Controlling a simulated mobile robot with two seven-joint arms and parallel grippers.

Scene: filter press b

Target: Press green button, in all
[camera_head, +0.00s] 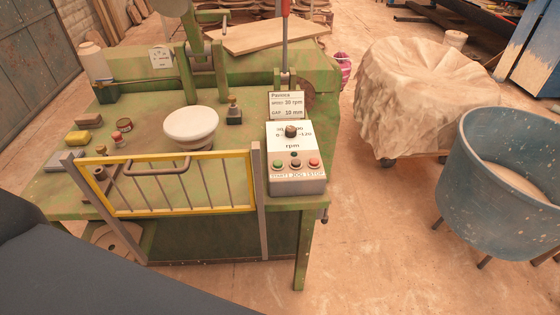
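A grey control box (297,184) stands at the front right corner of a green machine table (90,140). A green button (277,164) sits at the left of the button row on its front, above the word START. A dark button (296,164) is in the middle and a red button (314,163) is at the right. A black knob (291,131) sits on the white rpm dial above them. No gripper shows in the head view. A dark shape fills the lower left corner and hides the floor there.
A yellow-framed guard (165,214) stands along the table's front edge, left of the control box. A white round piece (191,124) sits behind it. A blue tub (500,185) and a cloth-covered heap (415,85) stand at right. Floor right of the table is clear.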

